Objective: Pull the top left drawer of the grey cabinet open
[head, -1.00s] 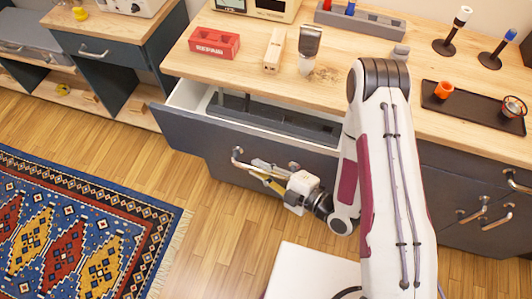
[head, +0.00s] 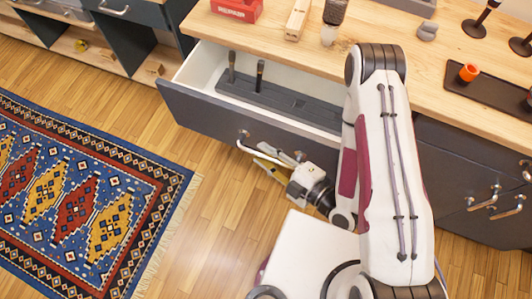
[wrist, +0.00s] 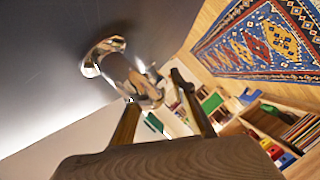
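The grey cabinet's top left drawer (head: 215,112) stands well out from under the wooden counter in the head view. Its white inside and a dark grey insert (head: 285,100) with upright dark pieces show. The drawer's silver bar handle (head: 244,146) is on its front; it is also large at the upper left of the wrist view (wrist: 118,68). My gripper (head: 264,158) is at this handle, low in front of the drawer. In the wrist view its two fingers (wrist: 158,92) stand on either side of the bar and appear closed on it. The exact contact is partly hidden.
On the counter are a red box (head: 236,8), a wooden block (head: 297,18), a dark tray (head: 482,92) and an orange cup (head: 468,72). Closed cabinet fronts (head: 465,180) are at the right. Bare wood floor and a patterned rug (head: 90,190) lie in front.

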